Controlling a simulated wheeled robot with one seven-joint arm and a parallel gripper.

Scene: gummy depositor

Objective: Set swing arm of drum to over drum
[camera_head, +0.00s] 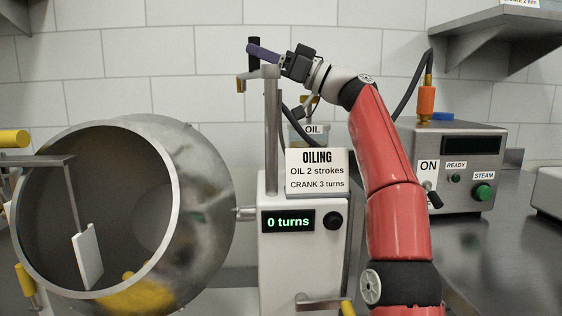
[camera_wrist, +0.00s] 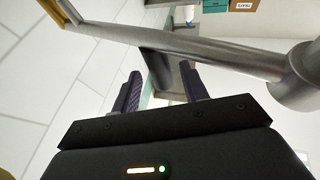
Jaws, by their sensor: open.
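The drum (camera_head: 205,165) is a big steel bowl on its side, its wide mouth facing left and forward. The swing arm (camera_head: 256,74) is a short grey bar on top of an upright post (camera_head: 272,135). Its brass-tipped end stands just right of the drum's upper right edge in the head view. A black upright handle (camera_head: 254,44) rises from the bar. My gripper (camera_head: 255,49) is open at the handle's height. In the wrist view the bar (camera_wrist: 225,55) crosses ahead, and the dark handle (camera_wrist: 155,65) shows between the purple fingers (camera_wrist: 160,72); contact is unclear.
A white drive box with a "0 turns" display (camera_head: 288,221) and an oiling sign (camera_head: 317,171) stands below the post. An oil jar (camera_head: 305,137) is behind the sign. A steam unit (camera_head: 470,145) stands at right. A scraper paddle (camera_head: 88,256) hangs inside the drum mouth.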

